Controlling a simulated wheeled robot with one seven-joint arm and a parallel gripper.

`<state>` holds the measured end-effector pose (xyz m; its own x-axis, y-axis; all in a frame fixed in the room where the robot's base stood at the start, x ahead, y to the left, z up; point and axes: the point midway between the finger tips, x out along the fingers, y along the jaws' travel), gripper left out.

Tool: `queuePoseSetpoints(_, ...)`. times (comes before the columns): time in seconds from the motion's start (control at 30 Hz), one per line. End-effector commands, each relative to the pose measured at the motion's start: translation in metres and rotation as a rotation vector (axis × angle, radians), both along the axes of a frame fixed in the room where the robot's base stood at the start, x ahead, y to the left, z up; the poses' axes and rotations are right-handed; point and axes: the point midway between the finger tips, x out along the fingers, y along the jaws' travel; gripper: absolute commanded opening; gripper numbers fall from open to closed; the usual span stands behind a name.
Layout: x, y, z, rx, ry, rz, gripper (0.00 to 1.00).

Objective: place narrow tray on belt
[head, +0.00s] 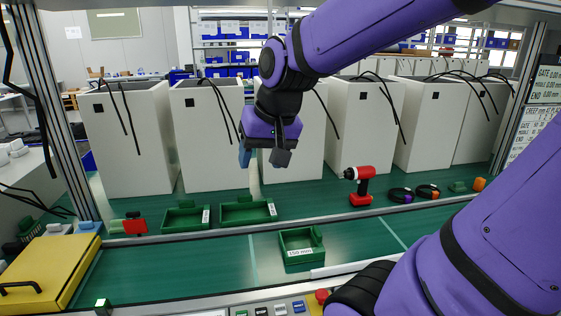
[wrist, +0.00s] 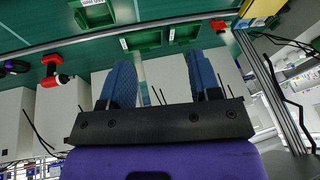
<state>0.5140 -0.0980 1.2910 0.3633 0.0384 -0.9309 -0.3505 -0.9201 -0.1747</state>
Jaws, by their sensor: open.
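Three green trays are in view. One with a "150 mm" label (head: 301,248) sits on the front green belt (head: 200,262); it also shows in the wrist view (wrist: 95,12). A small tray (head: 185,217) and a wider tray (head: 247,212) stand side by side on the green strip behind the front rail. In the wrist view, the small tray (wrist: 182,35) is right of the wider one (wrist: 145,41). My gripper (head: 263,158) is open and empty, held above and behind the wider tray. Its blue fingers (wrist: 162,78) are apart in the wrist view.
White cabinets (head: 220,130) with hanging black cables line the back. A red drill (head: 361,186) and cable coils (head: 414,193) stand to the right on the strip. A yellow box (head: 50,268) and a red item (head: 134,225) are at left. The belt's middle-left is clear.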

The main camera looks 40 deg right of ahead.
Motion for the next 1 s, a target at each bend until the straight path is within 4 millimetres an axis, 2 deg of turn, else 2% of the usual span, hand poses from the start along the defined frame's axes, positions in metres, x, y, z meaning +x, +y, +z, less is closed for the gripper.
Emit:
queuePoseSetpoints(0.03, -0.014, 0.007, 0.007, -0.026, -0.022, 0.056, 0.57)
queuePoseSetpoints(0.2, -0.054, 0.022, 0.020, -0.117, -0.066, 0.225, 0.57)
queuePoseSetpoints(0.4, -0.080, 0.028, 0.025, -0.183, -0.093, 0.332, 0.57)
queuePoseSetpoints(0.97, -0.084, 0.029, 0.026, -0.195, -0.096, 0.351, 0.57)
queuePoseSetpoints(1.0, -0.084, 0.029, 0.026, -0.195, -0.096, 0.351, 0.53)
